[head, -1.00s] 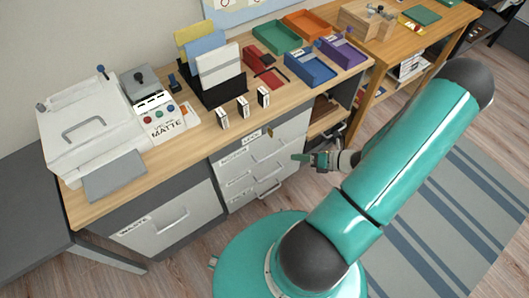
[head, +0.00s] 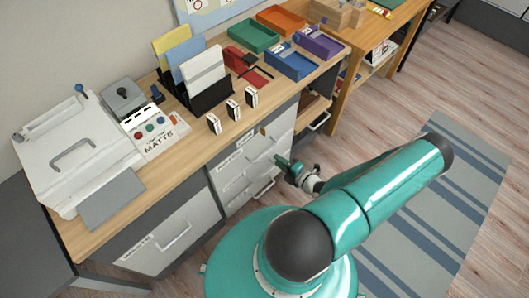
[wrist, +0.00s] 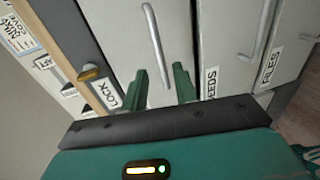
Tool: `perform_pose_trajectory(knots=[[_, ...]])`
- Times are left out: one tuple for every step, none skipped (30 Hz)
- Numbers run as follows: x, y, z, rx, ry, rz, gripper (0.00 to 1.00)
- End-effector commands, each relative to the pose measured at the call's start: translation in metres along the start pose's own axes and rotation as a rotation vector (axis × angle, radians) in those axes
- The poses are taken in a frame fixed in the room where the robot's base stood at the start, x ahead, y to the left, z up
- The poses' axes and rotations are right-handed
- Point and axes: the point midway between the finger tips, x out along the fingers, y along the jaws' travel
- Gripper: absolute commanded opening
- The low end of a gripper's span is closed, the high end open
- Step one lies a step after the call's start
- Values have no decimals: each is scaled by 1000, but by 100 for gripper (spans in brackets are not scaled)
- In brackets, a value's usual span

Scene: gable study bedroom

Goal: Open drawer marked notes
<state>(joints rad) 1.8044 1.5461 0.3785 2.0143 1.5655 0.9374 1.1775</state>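A stack of grey drawers (head: 235,180) is under the desk; its small labels are not readable in the head view. In the wrist view the nearest drawer front (wrist: 120,30) has a long bar handle (wrist: 155,45), a LOCK tag (wrist: 109,92) and a brass latch (wrist: 91,73). The other fronts read SEEDS (wrist: 211,84) and FILES (wrist: 269,66). No notes label is visible; my gripper hides part of the nearest front. My gripper (wrist: 164,80) is open and empty, its fingers either side of the handle's lower end. It also shows by the drawers in the head view (head: 281,163).
The desk top (head: 185,150) holds a white press machine (head: 75,150), a file rack (head: 212,97) and coloured trays (head: 290,62). A wide drawer (head: 165,240) is at the left. A striped rug (head: 400,220) lies on the floor.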

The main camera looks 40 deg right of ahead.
Motion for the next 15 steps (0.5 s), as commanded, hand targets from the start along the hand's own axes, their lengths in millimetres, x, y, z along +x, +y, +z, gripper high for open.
perform_pose_trajectory(knots=[[10, 0, 0, 0, 1, 1, 29], [17, 0, -1, 1, 1, 2, 29], [25, 0, -1, 1, 2, 1, 29], [31, 0, -1, 0, 2, 1, 29], [37, 0, -1, -1, 2, 2, 29], [45, 0, -2, 1, 2, 1, 29], [50, 0, -2, 0, 2, 1, 29], [56, 0, -2, 0, 2, 2, 29], [62, 0, -3, 1, 2, 1, 29], [67, 0, -3, 1, 2, 0, 29], [71, 0, -3, 0, 2, 0, 29], [75, 0, -3, -1, 1, 1, 29], [78, 0, -3, -2, 1, 0, 29], [80, 0, -3, -1, 1, 0, 29], [82, 0, -4, -1, 1, 0, 29]])
